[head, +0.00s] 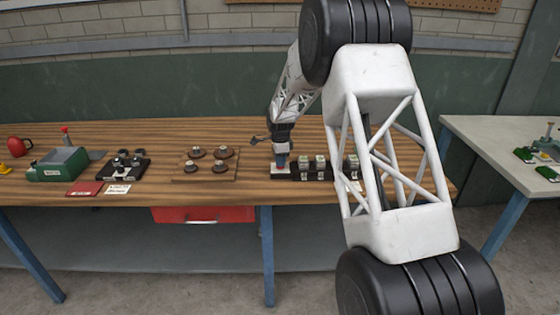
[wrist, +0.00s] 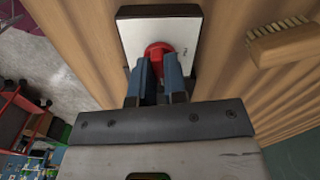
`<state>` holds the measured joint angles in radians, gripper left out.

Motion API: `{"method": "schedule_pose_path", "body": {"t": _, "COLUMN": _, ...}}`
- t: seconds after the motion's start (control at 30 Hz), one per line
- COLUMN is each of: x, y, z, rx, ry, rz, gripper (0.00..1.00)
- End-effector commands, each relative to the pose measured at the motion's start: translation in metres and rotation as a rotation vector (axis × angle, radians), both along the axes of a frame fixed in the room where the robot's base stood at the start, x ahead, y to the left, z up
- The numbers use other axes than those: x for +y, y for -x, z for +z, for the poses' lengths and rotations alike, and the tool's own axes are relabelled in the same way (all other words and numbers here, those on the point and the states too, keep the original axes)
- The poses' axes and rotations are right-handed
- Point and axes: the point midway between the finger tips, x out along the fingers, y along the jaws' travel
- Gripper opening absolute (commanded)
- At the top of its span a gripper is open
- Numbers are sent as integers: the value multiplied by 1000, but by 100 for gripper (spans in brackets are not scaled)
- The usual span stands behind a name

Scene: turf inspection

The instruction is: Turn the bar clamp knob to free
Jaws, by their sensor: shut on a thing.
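In the wrist view a red knob (wrist: 158,50) sits on a white plate with a dark border (wrist: 190,35). My gripper (wrist: 159,68) has its two blue-grey fingers on either side of the red knob and is shut on it. The knob's lower part is hidden between the fingers, and any marking of its position is too small to read. In the head view my gripper (head: 281,160) points down at the left end of a dark strip (head: 315,178) on the wooden bench. The knob is hidden there.
A brush (wrist: 285,42) lies beside the plate in the wrist view. In the head view several small blocks stand along the dark strip. A wooden board (head: 207,177) with round brown pieces, a black fixture (head: 124,165) and a green machine (head: 60,165) stand to the left.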

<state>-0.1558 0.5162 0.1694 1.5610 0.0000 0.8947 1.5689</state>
Motion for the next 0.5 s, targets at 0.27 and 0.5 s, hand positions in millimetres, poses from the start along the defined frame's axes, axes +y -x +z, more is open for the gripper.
{"method": "schedule_pose_path", "body": {"t": 0.27, "x": -1, "y": 0, "z": 1, "rx": 0, "ry": 0, "rz": 225, "gripper": 0}}
{"method": "schedule_pose_path", "body": {"t": 0.5, "x": -1, "y": 0, "z": 1, "rx": -1, "ry": 0, "rz": 454, "gripper": 0}}
